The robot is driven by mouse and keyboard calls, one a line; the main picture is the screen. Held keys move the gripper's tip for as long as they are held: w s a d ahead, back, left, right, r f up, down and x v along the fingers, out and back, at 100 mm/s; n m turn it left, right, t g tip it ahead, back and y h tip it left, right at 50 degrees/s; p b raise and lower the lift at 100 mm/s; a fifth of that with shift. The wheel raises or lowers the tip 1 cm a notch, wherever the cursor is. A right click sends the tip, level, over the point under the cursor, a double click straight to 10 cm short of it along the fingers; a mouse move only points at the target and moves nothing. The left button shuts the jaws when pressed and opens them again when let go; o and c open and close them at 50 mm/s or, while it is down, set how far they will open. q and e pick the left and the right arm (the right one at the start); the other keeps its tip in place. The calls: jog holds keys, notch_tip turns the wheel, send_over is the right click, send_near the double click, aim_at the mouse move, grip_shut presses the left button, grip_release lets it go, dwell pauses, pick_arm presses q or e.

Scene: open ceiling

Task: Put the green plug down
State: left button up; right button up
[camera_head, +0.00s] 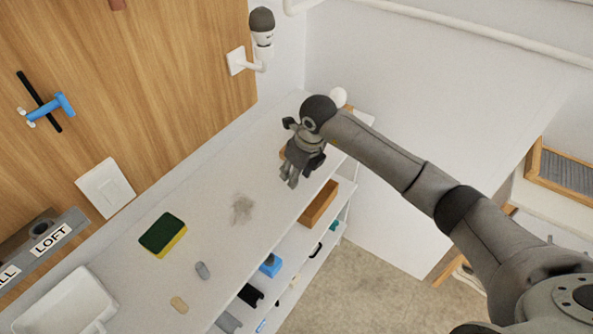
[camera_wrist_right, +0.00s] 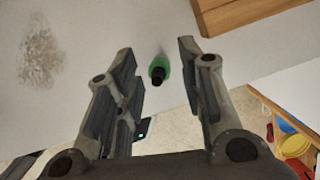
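The green plug (camera_wrist_right: 160,68), with a dark end, shows in the right wrist view against the pale shelf top (camera_wrist_right: 100,30). It appears to be on that surface near its edge, but its exact contact is hard to tell. My right gripper (camera_wrist_right: 156,50) is open, with one finger on each side of the plug and clear gaps to both. In the head view my right gripper (camera_head: 290,182) points down over the far end of the white shelf top (camera_head: 215,240); the plug is hidden there. My left gripper is not in view.
A green and yellow sponge (camera_head: 163,235), a grey piece (camera_head: 202,270) and a tan piece (camera_head: 179,305) lie nearer. A grey stain (camera_head: 242,209) marks otherwise bare surface. A wall fixture (camera_head: 262,40) stands behind.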

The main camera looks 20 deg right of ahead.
jog(key=shift+r, duration=0.55)
jog(key=b+v, duration=0.2)
jog(key=v, duration=0.9)
jog(key=shift+r, duration=0.15)
jog(key=shift+s, duration=0.1)
